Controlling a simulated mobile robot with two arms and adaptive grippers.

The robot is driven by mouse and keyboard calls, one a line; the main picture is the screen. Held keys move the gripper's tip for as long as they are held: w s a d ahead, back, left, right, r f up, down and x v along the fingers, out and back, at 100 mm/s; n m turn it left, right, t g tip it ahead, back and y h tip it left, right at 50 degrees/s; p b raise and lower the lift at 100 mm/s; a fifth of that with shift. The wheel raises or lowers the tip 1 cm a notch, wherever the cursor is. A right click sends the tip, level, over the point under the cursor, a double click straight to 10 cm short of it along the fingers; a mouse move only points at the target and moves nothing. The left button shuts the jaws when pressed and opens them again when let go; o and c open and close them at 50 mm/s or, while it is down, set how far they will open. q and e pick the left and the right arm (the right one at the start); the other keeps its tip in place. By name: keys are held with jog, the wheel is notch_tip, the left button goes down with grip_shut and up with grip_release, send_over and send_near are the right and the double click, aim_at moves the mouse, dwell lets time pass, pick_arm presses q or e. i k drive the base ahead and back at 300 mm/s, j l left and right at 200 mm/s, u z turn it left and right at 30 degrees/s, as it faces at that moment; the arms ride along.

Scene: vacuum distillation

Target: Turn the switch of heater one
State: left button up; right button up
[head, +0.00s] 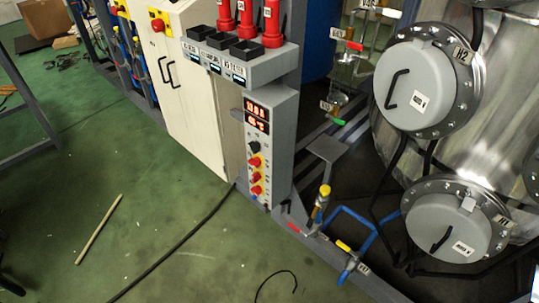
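A grey control box (284,130) with a red lit display (257,118) stands in the middle of the head view. The round grey heater cover marked H1 (447,236) is at the lower right, below the H2 cover (415,88). Neither gripper shows.
A shelf (250,68) with black cups and red cylinders sits above the control box. A white cabinet (185,85) stands left of it. Blue pipes with valves (350,265) run at the lower right.

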aim_at(255, 163)
jog(key=i+j+z, duration=0.1)
jog(key=j, duration=0.3)
jog(key=i+j+z, duration=0.1)
jog(key=j, duration=0.3)
jog(key=i+j+z, duration=0.1)
jog(key=j, duration=0.35)
jog(key=i+j+z, duration=0.1)
jog(key=j, duration=0.3)
jog(key=i+j+z, duration=0.1)
jog(key=j, duration=0.35)
